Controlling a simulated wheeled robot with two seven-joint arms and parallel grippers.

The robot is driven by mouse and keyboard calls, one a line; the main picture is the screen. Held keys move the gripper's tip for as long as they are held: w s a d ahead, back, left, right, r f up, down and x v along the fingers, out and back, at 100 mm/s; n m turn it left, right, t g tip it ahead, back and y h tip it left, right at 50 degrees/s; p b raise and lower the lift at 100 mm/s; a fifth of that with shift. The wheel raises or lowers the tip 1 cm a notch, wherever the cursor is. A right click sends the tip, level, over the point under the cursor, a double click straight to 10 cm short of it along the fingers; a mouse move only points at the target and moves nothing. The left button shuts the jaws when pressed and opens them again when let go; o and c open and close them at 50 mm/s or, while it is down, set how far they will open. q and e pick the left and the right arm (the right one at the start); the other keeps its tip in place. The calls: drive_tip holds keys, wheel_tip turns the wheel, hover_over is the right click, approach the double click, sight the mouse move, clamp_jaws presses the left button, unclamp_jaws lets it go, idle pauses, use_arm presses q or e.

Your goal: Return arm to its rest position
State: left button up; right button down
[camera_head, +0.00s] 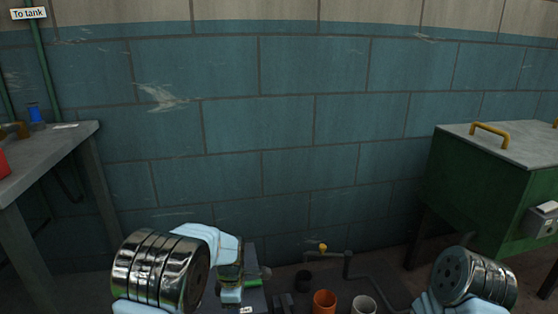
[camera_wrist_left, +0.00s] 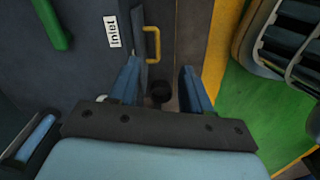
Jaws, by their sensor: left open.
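My left arm comes in at the lower left of the head view and points down, its white and silver wrist largely hiding the gripper. In the left wrist view my left gripper (camera_wrist_left: 162,82) has its two blue fingers apart, with nothing held between them. Beyond the fingers are a yellow handle (camera_wrist_left: 153,44) on a dark surface and a small dark round opening or cup (camera_wrist_left: 160,93). I cannot tell how far they are from the fingertips. My right arm shows only as a silver joint and white link at the lower right; its gripper is out of view.
A grey table (camera_head: 50,153) stands at the left. A green cabinet (camera_head: 470,185) with a yellow handle (camera_head: 490,130) stands at the right. Low between the arms are an orange cup (camera_head: 324,301), a pale cup (camera_head: 363,304) and pipework (camera_head: 348,268). A label reading "Inlet" (camera_wrist_left: 111,31) lies beside the handle.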

use_arm(q)
drive_tip(key=s+a+f+m+h+p, duration=0.2)
drive_tip(key=s+a+f+m, duration=0.1)
drive_tip(key=s+f+m, duration=1)
drive_tip(key=s+d+m+t+h, duration=0.1)
drive_tip(key=s+d+m, duration=0.2)
drive_tip(key=s, duration=0.8)
drive_tip(key=shift+s+f+h+p, duration=0.2)
drive_tip(key=shift+f+h+p, duration=0.2)
drive_tip(key=shift+p, duration=0.05)
